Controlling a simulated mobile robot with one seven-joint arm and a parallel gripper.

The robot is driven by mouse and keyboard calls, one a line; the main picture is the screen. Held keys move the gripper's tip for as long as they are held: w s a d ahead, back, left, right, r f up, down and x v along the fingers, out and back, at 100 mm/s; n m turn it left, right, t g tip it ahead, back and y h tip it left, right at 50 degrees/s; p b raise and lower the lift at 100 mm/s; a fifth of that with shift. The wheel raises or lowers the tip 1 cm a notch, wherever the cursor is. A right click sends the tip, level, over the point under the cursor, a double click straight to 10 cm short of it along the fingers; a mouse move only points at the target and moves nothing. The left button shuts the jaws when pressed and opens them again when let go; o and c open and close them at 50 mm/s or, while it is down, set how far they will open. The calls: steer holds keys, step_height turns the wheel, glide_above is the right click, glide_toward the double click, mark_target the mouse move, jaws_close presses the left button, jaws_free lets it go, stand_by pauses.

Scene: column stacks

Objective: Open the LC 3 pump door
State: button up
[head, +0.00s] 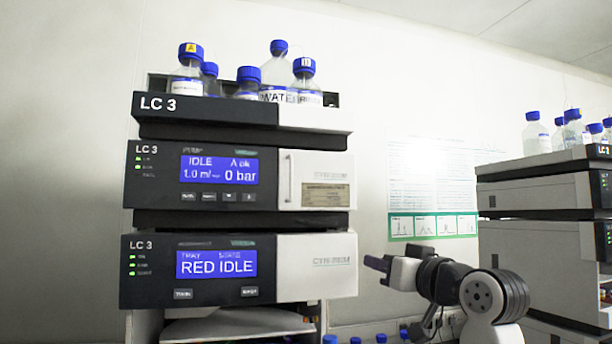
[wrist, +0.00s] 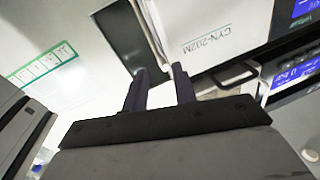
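The LC 3 pump is the middle module of the near stack, its display (head: 219,170) reading IDLE and 0 bar. Its pale door (head: 318,172) on the right half looks closed, with a slim upright handle (head: 289,178) at the door's left edge. My gripper (head: 374,263) is low and to the right of the stack, apart from the door in the head view. In the wrist view my gripper (wrist: 158,72) has its two dark fingers spread, with nothing held between them. A white panel (wrist: 212,22) marked CYN-202M is ahead; I cannot tell if it is the pump door.
Below the pump is a module (head: 216,265) showing RED IDLE. Blue-capped bottles (head: 275,66) stand in the LC 3 top tray (head: 313,118). A second stack (head: 540,190) is at the right. A wall poster (head: 432,190) hangs between. A black handle (wrist: 237,75) shows in the wrist view.

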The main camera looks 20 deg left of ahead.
steer(key=s+r+n+g+y, duration=0.4)
steer(key=s+r+n+g, duration=0.25)
steer(key=s+r, duration=0.85)
steer(key=p, duration=0.4)
glide_toward(298, 170)
steer(key=a, duration=0.4)
steer(key=s+a, duration=0.1)
steer(key=a, duration=0.1)
steer(key=shift+a, duration=0.25)
steer(key=shift+w+a+f, duration=0.15)
steer(key=shift+a, duration=0.4)
jaws_close()
